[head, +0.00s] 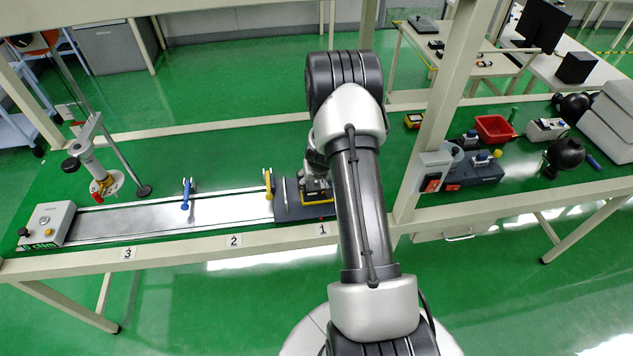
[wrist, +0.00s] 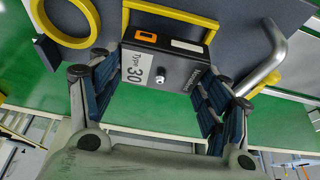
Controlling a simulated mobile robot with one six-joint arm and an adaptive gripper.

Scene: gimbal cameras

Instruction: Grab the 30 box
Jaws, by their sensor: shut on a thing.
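The box (wrist: 162,74) is dark grey with a white label reading "Type 30", an orange window and a round knob. In the wrist view it sits between the blue-padded fingers of my gripper (wrist: 162,98), which are shut on its two sides. A yellow frame (wrist: 172,14) rises along its far edge. In the head view my arm hides most of the box. My gripper (head: 316,180) shows there only in part, at the dark block (head: 288,205) on the right end of the rail. I cannot tell whether the box touches the block.
The rail (head: 150,215) runs left with a blue clamp (head: 186,194) and a yellow clamp (head: 268,183). A metal bar (wrist: 265,62) and a yellow ring (wrist: 68,20) flank the box. A frame post (head: 428,120) stands right of my arm. A red bin (head: 494,129) lies farther right.

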